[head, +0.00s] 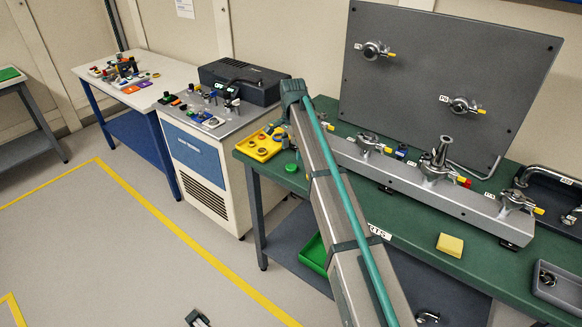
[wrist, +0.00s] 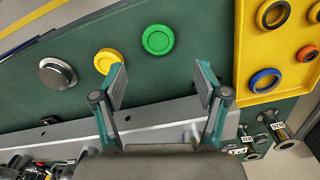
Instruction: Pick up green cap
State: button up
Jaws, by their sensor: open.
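The green cap (wrist: 157,39) is a round ring-like disc lying on the green bench top, near the upper middle of the wrist view. It also shows in the head view (head: 291,168) near the bench's left end, just left of my arm. My gripper (wrist: 162,80) is open and empty, its two teal-backed fingers apart. In the wrist view the cap appears just beyond the fingertips, roughly centred between them and not touched. In the head view I cannot make out the fingers clearly.
A yellow cap (wrist: 107,61) lies close to the green one, near the left finger. A metal cap (wrist: 58,73) lies farther left. A yellow tray (head: 246,153) with several rings stands near the bench's left end. A grey rail (head: 400,180) with clamped fittings runs along the bench.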

aim_at(292, 166)
jog(key=shift+s+f+p, duration=0.2)
jog(key=shift+f+p, duration=0.95)
jog(key=shift+f, duration=2)
jog(key=c, duration=0.8)
